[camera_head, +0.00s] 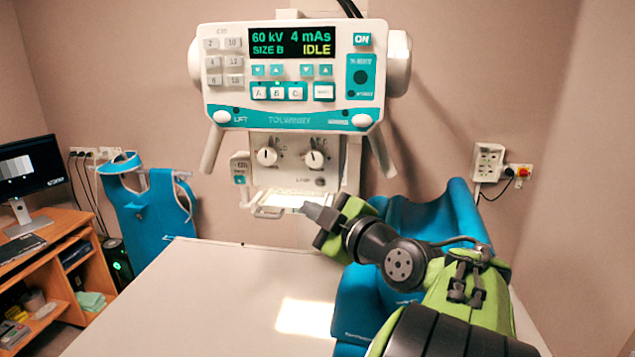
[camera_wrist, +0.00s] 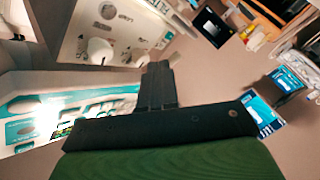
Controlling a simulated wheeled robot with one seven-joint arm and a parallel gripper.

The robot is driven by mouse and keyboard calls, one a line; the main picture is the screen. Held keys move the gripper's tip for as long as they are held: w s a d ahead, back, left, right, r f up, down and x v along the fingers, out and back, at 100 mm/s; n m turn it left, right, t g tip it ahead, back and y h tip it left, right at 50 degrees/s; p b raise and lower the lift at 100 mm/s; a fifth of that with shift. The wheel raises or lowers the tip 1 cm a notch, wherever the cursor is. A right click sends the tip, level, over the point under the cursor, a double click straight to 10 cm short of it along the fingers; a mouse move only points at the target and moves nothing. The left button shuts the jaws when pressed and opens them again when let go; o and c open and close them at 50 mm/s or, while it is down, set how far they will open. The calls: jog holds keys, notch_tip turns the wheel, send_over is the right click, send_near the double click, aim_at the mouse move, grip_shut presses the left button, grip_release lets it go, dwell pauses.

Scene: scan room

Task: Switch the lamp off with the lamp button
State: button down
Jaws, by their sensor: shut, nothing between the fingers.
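The small round lamp button (camera_head: 320,181) is on the white collimator panel (camera_head: 290,150), right of the "LAMP" label and below two round knobs. A bright light patch (camera_head: 305,316) lies on the table, so the lamp looks lit. My gripper (camera_head: 308,209) is shut and empty, a little below the lamp button, its fingers pointing left and up. I cannot tell the gap in depth to the panel. In the wrist view my shut fingers (camera_wrist: 158,70) stick up in front of the panel's lower right edge, with its knobs (camera_wrist: 100,50) to the left.
The teal and white console (camera_head: 295,75) above shows "IDLE". A pale table (camera_head: 190,295) fills the lower middle. Blue draped padding (camera_head: 400,215) stands behind my arm. A blue apron (camera_head: 150,215) hangs at left, near a wooden desk (camera_head: 60,225) with a monitor (camera_head: 30,170).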

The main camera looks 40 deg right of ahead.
aim_at(320, 182)
jog(key=shift+w+d+p, duration=0.6)
jog(key=shift+w+d, duration=0.25)
jog(key=shift+d, duration=0.25)
jog(key=shift+w+d+p, duration=0.6)
jog(key=shift+w+d, duration=0.25)
jog(key=shift+d, duration=0.2)
jog(key=shift+w+d+p, duration=0.6)
jog(key=shift+w+d, duration=0.25)
jog(key=shift+d, duration=0.25)
jog(key=shift+w+d+b, duration=0.2)
jog(key=shift+d+b, duration=0.1)
jog(key=shift+d, duration=0.1)
jog(key=shift+w+d, duration=0.25)
jog(key=shift+w, duration=0.05)
jog(key=shift+s+a+b, duration=0.1)
jog(key=shift+b, duration=0.25)
jog(key=shift+s+a+b, duration=0.4)
jog(key=shift+a+b, duration=0.1)
jog(key=shift+b, duration=0.15)
